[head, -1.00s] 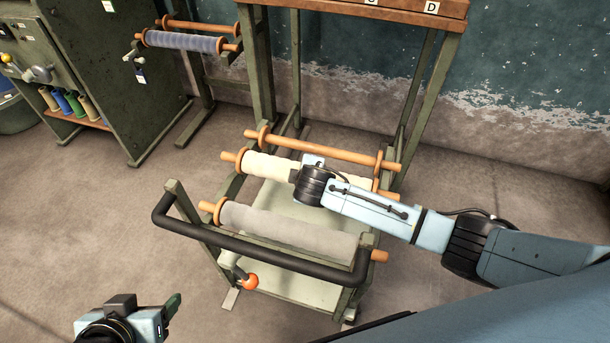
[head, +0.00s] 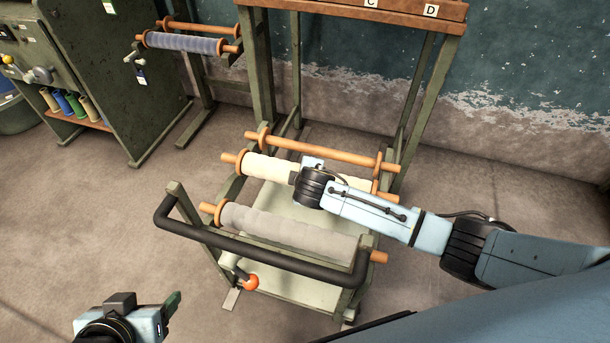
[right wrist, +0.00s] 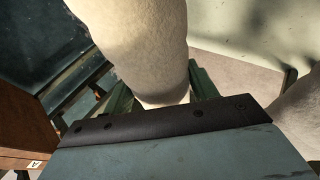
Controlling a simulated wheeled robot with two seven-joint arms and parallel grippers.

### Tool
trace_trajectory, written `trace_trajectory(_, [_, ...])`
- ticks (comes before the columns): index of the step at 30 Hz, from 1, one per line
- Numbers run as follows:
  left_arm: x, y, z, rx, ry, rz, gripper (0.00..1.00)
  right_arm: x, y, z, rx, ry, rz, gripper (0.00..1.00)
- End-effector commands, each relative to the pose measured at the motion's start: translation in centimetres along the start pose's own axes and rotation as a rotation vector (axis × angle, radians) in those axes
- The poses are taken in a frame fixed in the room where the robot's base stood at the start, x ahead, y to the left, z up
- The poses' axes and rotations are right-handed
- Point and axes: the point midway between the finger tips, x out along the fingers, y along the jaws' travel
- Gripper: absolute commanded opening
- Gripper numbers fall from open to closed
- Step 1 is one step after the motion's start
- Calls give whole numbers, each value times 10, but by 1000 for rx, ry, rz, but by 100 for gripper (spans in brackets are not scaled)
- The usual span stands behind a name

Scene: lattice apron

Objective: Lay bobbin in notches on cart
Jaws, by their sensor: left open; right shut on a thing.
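A cream bobbin (head: 265,167) with orange end flanges and a wooden core lies across the middle of the green cart (head: 298,217). My right gripper (right wrist: 160,88) is shut on this cream bobbin, with a green finger on each side of it. In the head view my right wrist covers that gripper and part of the roll. Whether the core ends rest in the notches cannot be told. A grey bobbin (head: 285,228) lies across the cart's near end. My left gripper (head: 172,303) is open and empty at the lower left, apart from the cart.
A bare wooden bar (head: 320,150) spans the cart behind the cream bobbin. A black handle (head: 250,255) runs along the near side. A rack with a blue roll (head: 182,42) and a green machine (head: 105,75) stand at the back left. Floor left of the cart is clear.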

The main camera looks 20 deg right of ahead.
Motion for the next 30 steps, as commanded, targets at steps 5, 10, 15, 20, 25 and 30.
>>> trace_trajectory(5, [-2,0,-1,0,0,0,66,-1,1,-1,0,2,2,20])
trace_trajectory(10, [-1,0,-1,0,0,0,66,-1,1,-1,1,2,2,20])
trace_trajectory(15, [-1,0,-1,0,0,0,66,-1,1,-1,1,2,2,20])
trace_trajectory(20, [0,0,0,0,0,0,66,1,-1,0,1,2,2,20])
trace_trajectory(25, [3,0,2,0,0,0,66,5,-4,1,1,2,2,20])
trace_trajectory(30, [5,0,4,0,0,0,66,9,-8,2,1,1,1,20])
